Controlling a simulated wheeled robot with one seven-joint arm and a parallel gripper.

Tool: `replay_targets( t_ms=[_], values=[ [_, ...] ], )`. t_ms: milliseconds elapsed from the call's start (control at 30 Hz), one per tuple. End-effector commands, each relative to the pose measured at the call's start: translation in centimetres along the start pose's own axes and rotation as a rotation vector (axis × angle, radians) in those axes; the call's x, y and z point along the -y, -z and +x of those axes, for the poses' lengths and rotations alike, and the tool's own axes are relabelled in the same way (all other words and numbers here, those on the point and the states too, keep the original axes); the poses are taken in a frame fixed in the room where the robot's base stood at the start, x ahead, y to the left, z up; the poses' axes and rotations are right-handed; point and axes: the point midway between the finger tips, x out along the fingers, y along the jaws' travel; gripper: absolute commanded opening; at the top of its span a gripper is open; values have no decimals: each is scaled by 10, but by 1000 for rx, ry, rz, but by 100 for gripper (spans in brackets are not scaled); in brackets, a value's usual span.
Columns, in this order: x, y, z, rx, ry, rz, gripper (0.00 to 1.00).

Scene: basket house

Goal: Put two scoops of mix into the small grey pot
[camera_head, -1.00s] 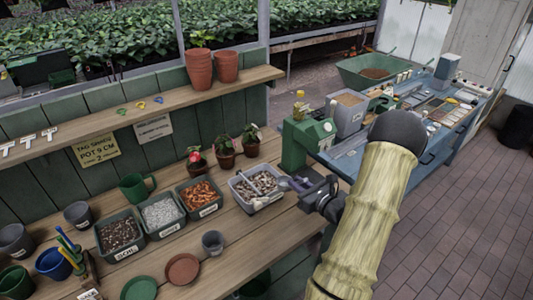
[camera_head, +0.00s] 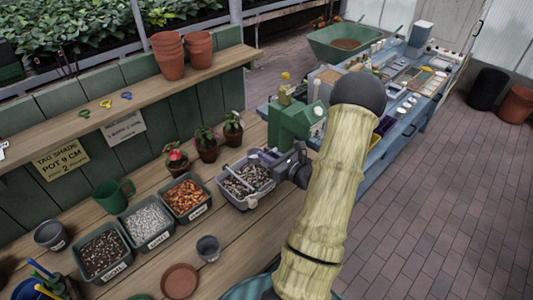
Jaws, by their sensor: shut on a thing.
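The small grey pot (camera_head: 208,249) stands upright on the wooden bench, in front of the row of tubs. A light grey tub (camera_head: 233,205) of speckled brown and white mix (camera_head: 240,183) is at the right end of that row. My gripper (camera_head: 275,160) is at the tub's right edge and points left. It is shut on a purple-grey scoop (camera_head: 267,155), of which only part shows. The scoop's bowl and any load in it cannot be made out. A pale bar lies across the tub's back rim.
Tubs of orange bark (camera_head: 186,197), white grit (camera_head: 147,222) and dark soil (camera_head: 104,254) stand left of the mix. Potted plants (camera_head: 206,143) line the back. A green machine (camera_head: 294,122) stands close behind my gripper. A terracotta saucer (camera_head: 180,281) lies near the front.

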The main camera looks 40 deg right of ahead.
Motion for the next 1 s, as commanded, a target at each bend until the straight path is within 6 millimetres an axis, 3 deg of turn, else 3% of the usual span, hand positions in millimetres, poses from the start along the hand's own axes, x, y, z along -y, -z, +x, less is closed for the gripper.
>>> replay_targets(
  t_ms=[333, 767, 800, 1000],
  values=[
    [-1, 6, 5, -64, -2, 0, 0],
    [0, 32, 20, -251, -1, -1, 0],
    [0, 42, 20, -248, 0, -1, 0],
    [0, 56, 21, -245, 0, -1, 0]
  ],
)
